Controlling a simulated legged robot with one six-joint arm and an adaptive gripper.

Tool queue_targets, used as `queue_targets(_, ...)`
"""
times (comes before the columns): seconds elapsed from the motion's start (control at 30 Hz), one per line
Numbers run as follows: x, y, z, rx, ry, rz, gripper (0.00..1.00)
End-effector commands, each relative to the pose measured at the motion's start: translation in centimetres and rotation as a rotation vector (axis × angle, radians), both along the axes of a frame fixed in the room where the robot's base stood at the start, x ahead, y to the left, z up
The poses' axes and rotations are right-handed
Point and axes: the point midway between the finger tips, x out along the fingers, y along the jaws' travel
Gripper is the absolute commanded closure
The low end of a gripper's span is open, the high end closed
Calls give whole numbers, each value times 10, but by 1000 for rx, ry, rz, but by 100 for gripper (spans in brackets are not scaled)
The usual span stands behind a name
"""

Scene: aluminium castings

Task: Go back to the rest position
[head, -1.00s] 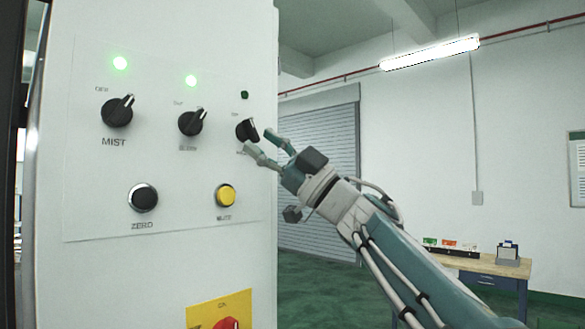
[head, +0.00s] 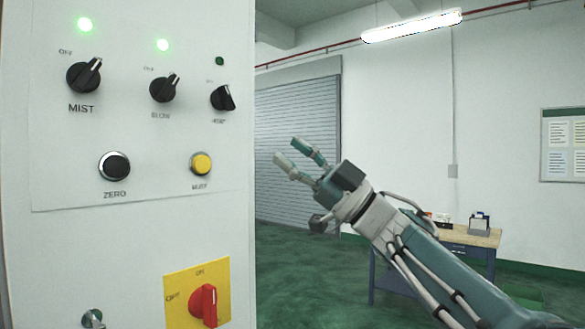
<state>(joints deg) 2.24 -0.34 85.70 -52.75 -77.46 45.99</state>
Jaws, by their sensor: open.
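My gripper (head: 298,157) is open and empty in the middle of the head view, its two fingers apart and pointing up and left. It is to the right of the white control panel (head: 120,235), and no finger appears to touch a control. The panel carries three black rotary knobs: MIST (head: 84,76), BLOW (head: 164,88) and a third knob (head: 222,97) at the right. Green lamps glow above MIST and BLOW. The lamp above the third knob (head: 220,61) is dark.
Below the knobs are a black ZERO button (head: 115,166) and a yellow button (head: 201,163). A red rotary switch (head: 204,305) sits on a yellow plate lower down. A workbench (head: 468,236) stands behind my arm at the right. Green floor is open beside the panel.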

Motion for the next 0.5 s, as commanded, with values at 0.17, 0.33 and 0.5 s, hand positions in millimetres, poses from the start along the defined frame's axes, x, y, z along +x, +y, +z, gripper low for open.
queue_targets(0.17,2,-2,1,11,11,-24,50)
queue_targets(0.33,15,-22,-3,91,119,-229,50)
queue_targets(0.5,30,-58,-31,162,312,-506,50)
